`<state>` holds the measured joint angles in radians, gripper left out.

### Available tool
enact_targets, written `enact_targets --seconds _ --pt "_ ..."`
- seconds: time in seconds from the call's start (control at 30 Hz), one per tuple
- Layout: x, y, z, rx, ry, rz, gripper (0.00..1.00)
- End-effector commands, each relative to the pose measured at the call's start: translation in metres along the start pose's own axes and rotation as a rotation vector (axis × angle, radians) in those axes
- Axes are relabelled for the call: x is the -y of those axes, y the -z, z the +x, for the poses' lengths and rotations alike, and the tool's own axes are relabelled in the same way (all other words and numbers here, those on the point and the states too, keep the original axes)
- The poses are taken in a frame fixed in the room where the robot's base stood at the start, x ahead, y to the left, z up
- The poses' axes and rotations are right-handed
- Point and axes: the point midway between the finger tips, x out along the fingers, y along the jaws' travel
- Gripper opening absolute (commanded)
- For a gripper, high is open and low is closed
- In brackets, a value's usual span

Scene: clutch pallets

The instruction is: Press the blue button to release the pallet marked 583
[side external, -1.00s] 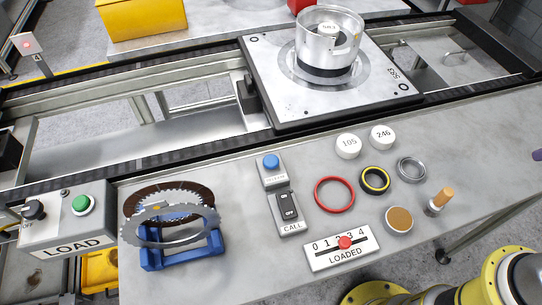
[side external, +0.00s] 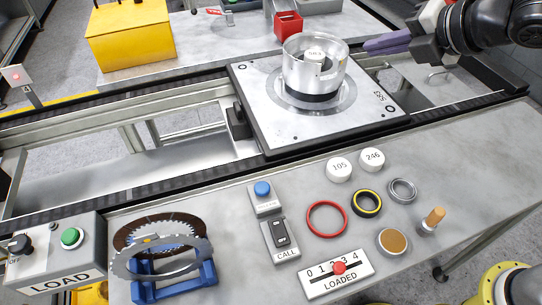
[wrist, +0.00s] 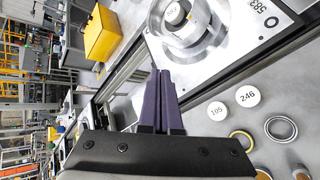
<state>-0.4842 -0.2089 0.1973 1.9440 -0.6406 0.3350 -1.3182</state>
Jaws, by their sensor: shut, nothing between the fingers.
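The blue button (side external: 262,188) sits on a small grey box on the near bench, above the CALL switch (side external: 280,238). Nothing touches the button. The pallet marked 583 (side external: 350,119) is a square metal plate on the conveyor, which also shows in the wrist view (wrist: 272,45). It carries a clear-walled metal cylinder (side external: 313,72) with a round white tag inside. A dark block (side external: 238,122) is at the pallet's left edge. My gripper (side external: 366,46) is shut and empty, its purple fingers to the right of the cylinder. The fingers also show in the wrist view (wrist: 160,75).
The bench holds white discs 105 (side external: 339,169) and 246 (side external: 372,159), several rings, a wooden-handled stamp (side external: 432,220) and a LOADED slider plate (side external: 335,275). A blue stand with toothed discs (side external: 172,277) and the LOAD box (side external: 55,255) are left. The conveyor left of the pallet is empty.

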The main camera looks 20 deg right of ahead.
Motion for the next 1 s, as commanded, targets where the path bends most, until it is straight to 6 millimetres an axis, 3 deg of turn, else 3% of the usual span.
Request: enact_targets --seconds 0.2,0.37,0.5,0.7,1.0 --pt "-0.035 0.085 0.044 -0.130 -0.056 -0.291 0.00" --pt "-0.041 0.150 0.065 -0.216 -0.071 -0.416 0.00" --pt "-0.035 0.195 0.073 -0.277 -0.060 -0.477 0.00" --pt "-0.027 0.228 0.073 -0.322 -0.054 -0.520 0.00" --pt "-0.028 0.232 0.071 -0.328 -0.058 -0.525 0.00"
